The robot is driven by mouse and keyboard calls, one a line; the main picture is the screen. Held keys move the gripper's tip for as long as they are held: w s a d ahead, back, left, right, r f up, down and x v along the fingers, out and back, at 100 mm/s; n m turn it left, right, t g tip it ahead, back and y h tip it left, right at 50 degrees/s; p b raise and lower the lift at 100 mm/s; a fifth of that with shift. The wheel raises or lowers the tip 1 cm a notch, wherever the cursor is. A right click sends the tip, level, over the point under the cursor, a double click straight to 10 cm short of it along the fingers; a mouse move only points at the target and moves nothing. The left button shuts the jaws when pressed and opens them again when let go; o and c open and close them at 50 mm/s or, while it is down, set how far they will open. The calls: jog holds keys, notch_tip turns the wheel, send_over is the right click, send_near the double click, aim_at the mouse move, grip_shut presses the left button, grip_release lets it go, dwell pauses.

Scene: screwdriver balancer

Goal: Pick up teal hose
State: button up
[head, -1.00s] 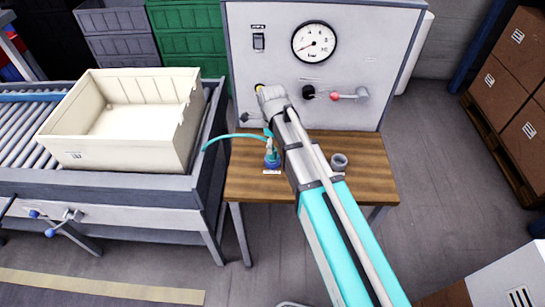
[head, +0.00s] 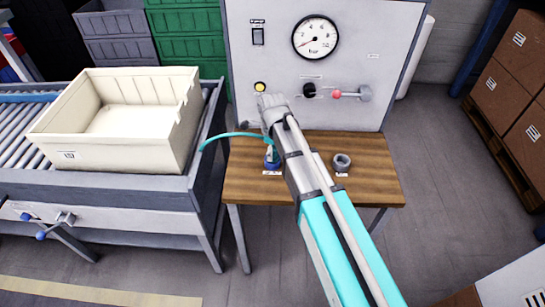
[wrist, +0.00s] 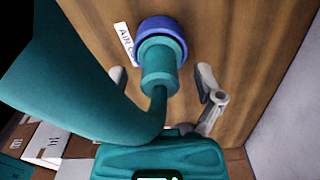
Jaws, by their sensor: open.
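The teal hose (head: 233,134) arches from the left edge of the wooden table to a holder with a blue ring (head: 271,165). In the wrist view the teal hose (wrist: 75,85) is large at the left and bends to an upright teal end piece, which meets the blue ring (wrist: 162,26). My gripper (wrist: 161,80) is open, with one grey finger left and one right of the end piece, gaps visible on both sides. The hose partly hides the left finger. In the head view my wrist covers the fingers.
The wooden table (head: 235,185) also holds a grey ring (head: 342,161) at the right. Behind stands a panel (head: 270,62) with a gauge, a yellow button and a red-knobbed lever. A cream crate (head: 120,155) sits on the roller conveyor at left.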

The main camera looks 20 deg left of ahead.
jog(key=shift+c, duration=0.3)
grip_shut()
jog(key=shift+r, duration=0.1)
dwell(0.4)
jog(key=shift+r+p, duration=1.25)
jog(key=shift+p, duration=0.05)
jog(key=s+d+r+p, duration=0.7)
jog(key=s+r+p, duration=0.3)
jog(key=s, duration=0.2)
jog(key=shift+r, duration=0.2)
